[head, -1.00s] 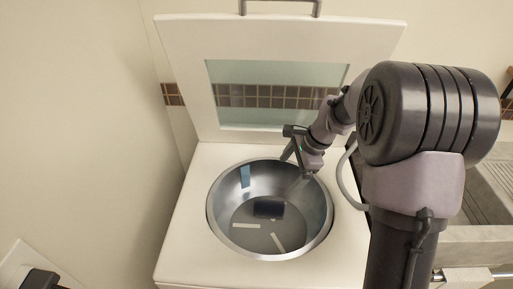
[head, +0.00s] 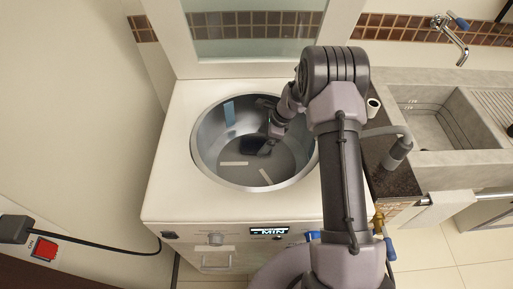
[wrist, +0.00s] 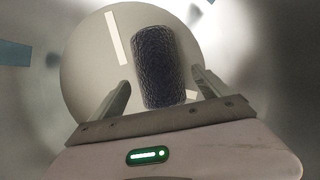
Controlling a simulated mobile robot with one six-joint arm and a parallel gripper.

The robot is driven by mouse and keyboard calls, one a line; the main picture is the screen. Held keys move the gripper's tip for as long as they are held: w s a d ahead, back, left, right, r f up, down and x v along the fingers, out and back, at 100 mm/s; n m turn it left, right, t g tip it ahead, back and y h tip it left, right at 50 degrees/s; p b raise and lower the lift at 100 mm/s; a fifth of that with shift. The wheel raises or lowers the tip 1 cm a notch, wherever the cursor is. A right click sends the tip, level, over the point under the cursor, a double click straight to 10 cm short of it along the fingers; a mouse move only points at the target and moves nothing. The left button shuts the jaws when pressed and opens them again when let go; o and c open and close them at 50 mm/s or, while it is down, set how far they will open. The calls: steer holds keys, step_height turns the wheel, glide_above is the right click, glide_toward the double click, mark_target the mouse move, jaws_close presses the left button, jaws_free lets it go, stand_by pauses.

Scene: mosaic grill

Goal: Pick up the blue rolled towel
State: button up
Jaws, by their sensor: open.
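The dark blue rolled towel (wrist: 157,62) lies on the floor of the round metal drum (head: 203,166). In the wrist view it stands lengthwise, with a textured surface. My gripper (wrist: 163,84) is open, one finger to each side of the towel's near end in this view. I cannot tell whether the fingers touch the towel or are still above it. In the head view my gripper (head: 270,139) is inside the drum, and my wrist partly hides the dark towel (head: 247,146).
The drum is set in a white cabinet (head: 180,200) with a raised lid (head: 180,40). Pale strips and a blue strip (head: 229,113) mark the drum's inside. A stone sink (head: 440,125) stands to the right. A red switch (head: 45,249) is at the lower left.

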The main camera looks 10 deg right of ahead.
mark_target(260, 144)
steer(key=b+x, duration=0.1)
steer(key=x, duration=0.2)
steer(key=shift+f, duration=0.2)
steer(key=shift+r, duration=0.15)
steer(key=c, duration=1.5)
